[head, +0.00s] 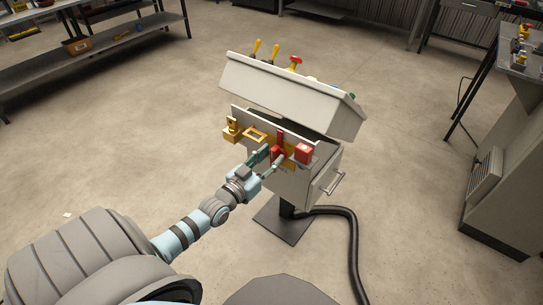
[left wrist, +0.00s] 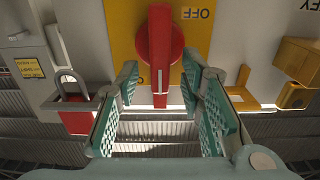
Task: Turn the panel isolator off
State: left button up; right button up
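The panel isolator is a red rotary handle (left wrist: 160,55) on a yellow plate (left wrist: 121,29). In the left wrist view its bar stands vertically, and an upside-down OFF label (left wrist: 196,13) is to its right. In the head view the red handle (head: 277,153) is on the front board of a pedestal, partly hidden by my gripper. My left gripper (head: 271,162) is at the board. In the left wrist view its green-padded fingers (left wrist: 161,84) are open, one on each side of the bar's lower end, with gaps visible. My right gripper is not in view.
A red padlock (left wrist: 77,115) with a grey shackle is left of the isolator in the left wrist view; yellow brackets (left wrist: 298,62) are at right. In the head view a sloped console (head: 290,93) overhangs the board. A black hose (head: 352,245) lies on the otherwise open floor.

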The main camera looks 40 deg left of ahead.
pick_arm(q)
jog(key=shift+w+r, duration=0.1)
jog(key=shift+w, duration=0.4)
jog(key=shift+c, duration=0.6)
grip_shut()
